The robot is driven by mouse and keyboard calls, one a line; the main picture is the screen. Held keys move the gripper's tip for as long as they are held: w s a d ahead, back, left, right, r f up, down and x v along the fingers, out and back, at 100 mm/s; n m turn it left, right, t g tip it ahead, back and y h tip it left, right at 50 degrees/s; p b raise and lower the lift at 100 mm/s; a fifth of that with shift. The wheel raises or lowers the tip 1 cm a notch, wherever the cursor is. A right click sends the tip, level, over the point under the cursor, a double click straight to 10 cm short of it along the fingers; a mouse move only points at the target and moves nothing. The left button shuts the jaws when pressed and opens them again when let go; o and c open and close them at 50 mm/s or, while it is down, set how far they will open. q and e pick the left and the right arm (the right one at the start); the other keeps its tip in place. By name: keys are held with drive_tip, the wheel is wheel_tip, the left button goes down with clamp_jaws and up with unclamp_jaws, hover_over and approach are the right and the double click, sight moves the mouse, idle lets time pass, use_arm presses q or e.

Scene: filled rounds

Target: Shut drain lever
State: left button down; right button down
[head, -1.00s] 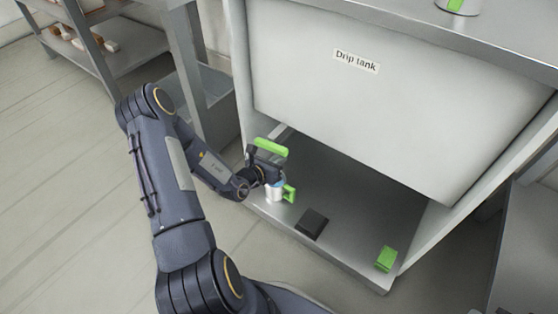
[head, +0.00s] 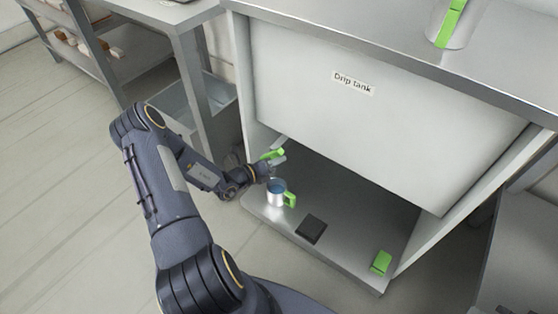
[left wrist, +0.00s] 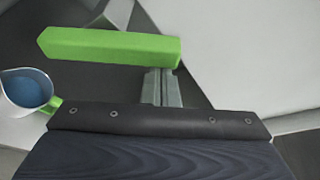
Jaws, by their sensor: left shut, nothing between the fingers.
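The green drain lever (head: 272,155) is under the front left of the tank labelled "Drip tank" (head: 390,110). It shows as a long green bar in the left wrist view (left wrist: 108,47). My left gripper (head: 277,165) is at the lever, with its fingers shut and nothing between them. In the left wrist view the fingertips (left wrist: 163,78) are close to the bar's lower right edge; I cannot tell if they touch. A mug (head: 275,194) with blue liquid and a green handle stands upright on the shelf just below the gripper. My right gripper is not in view.
The lower shelf (head: 345,235) also holds a flat dark block (head: 311,229) and a green block (head: 381,262) near the right front. A container with a green strip (head: 452,25) stands on the counter above. A bench with a bin stands to the left.

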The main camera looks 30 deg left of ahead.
sight(277, 149)
use_arm(q)
drive_tip(key=shift+a+r+n+t+h+p, duration=0.4)
drive_tip(key=shift+a+r+n, duration=0.3)
drive_tip(key=shift+n, duration=0.5)
drive_tip(key=n, duration=0.1)
drive_tip(key=a+r+n+h, duration=0.1)
drive_tip(key=n, duration=0.1)
drive_tip(key=shift+w+a+t, duration=0.1)
drive_tip(key=shift+a+t, duration=0.2)
drive_tip(key=shift+a+r+p, duration=0.1)
drive_tip(key=shift+a+p, duration=0.2)
drive_tip(key=shift+w+a, duration=0.1)
drive_tip(key=shift+a, duration=0.1)
